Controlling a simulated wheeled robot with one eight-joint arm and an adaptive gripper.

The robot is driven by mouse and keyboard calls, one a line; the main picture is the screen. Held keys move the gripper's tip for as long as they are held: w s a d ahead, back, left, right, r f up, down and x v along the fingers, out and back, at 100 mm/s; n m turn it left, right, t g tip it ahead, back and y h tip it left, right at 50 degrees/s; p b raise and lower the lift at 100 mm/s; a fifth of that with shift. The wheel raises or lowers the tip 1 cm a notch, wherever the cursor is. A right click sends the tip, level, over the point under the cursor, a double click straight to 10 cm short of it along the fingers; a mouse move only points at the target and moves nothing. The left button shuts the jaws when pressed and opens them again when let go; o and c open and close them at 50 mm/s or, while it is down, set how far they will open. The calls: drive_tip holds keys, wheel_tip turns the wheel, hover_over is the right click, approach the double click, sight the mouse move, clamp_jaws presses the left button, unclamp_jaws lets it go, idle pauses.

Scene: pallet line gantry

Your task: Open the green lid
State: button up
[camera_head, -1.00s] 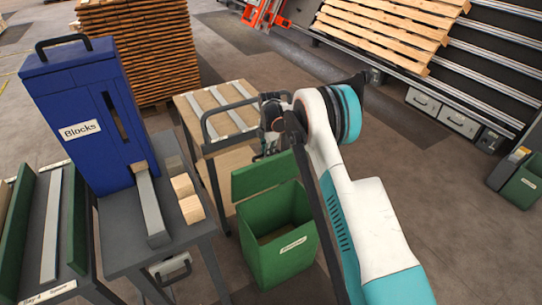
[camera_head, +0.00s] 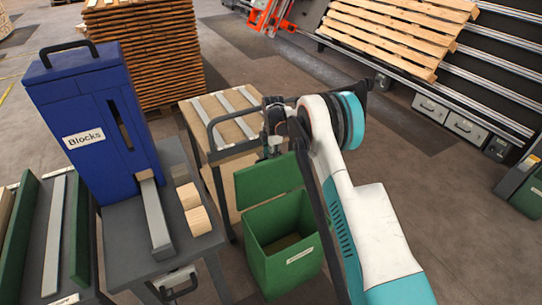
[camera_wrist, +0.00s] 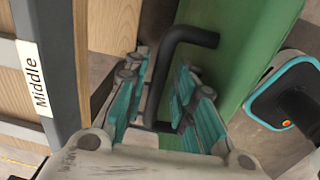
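The green lid (camera_head: 268,180) stands raised at the back of the green bin (camera_head: 285,265), whose inside shows from above. In the wrist view the lid (camera_wrist: 245,40) is a green panel with a black bent handle (camera_wrist: 160,75). My gripper (camera_wrist: 163,105) has its teal-padded fingers on either side of this handle, with visible gaps, so it looks open around it.
A wooden-topped cart (camera_head: 226,118) with a dark rail stands close behind the lid. The blue Blocks dispenser (camera_head: 95,125) and grey table (camera_head: 125,235) with wooden blocks (camera_head: 194,207) are left. Open floor lies right of my arm.

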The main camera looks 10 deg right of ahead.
idle(0.3)
wheel_tip(320, 180, up, 12)
drive_tip(key=shift+s, duration=0.35)
drive_tip(key=shift+d, duration=0.1)
drive_tip(key=s+d+r+m+t, duration=0.25)
drive_tip(key=s+r+m, duration=0.85)
drive_tip(key=s+r, duration=1.15)
drive_tip(key=s+f+m+t, duration=0.1)
drive_tip(key=s+m, duration=0.4)
drive_tip(key=s, duration=0.8)
drive_tip(key=s+d+f+m+t, duration=0.1)
drive_tip(key=s+m, duration=0.4)
drive_tip(key=s, duration=0.7)
drive_tip(key=shift+s+f+m+t, duration=0.35)
drive_tip(key=shift+f+t, duration=0.35)
drive_tip(key=shift+t, duration=0.25)
